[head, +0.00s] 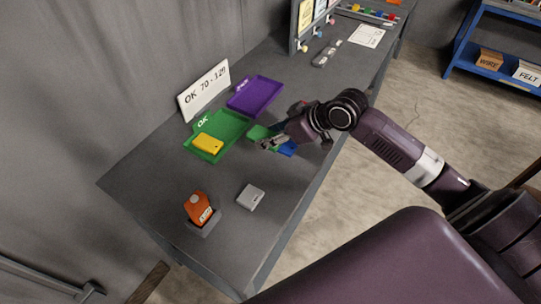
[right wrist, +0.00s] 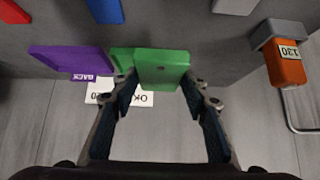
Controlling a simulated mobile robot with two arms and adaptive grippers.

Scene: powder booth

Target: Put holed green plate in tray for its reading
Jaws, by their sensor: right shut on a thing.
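The green plate (right wrist: 161,69) has a small dark hole and sits between the fingers of my right gripper (right wrist: 158,82), which is shut on it. In the head view the plate (head: 257,132) shows at the tip of my right gripper (head: 268,143), at the right of the green tray. The green tray (head: 231,124), marked OK, holds a yellow plate (head: 208,143). The purple tray (head: 255,96) lies behind it and is empty; its label reads BACK in the right wrist view. An orange gauge (head: 198,206) stands in a grey holder; its number looks like 130, but is small. My left gripper is not in view.
A white sign (head: 204,90) reading OK and a range, about 70 to 120, stands behind the trays. A blue piece (head: 287,149) lies beside my right gripper. A light grey block (head: 251,197) lies near the gauge. The table front is mostly clear.

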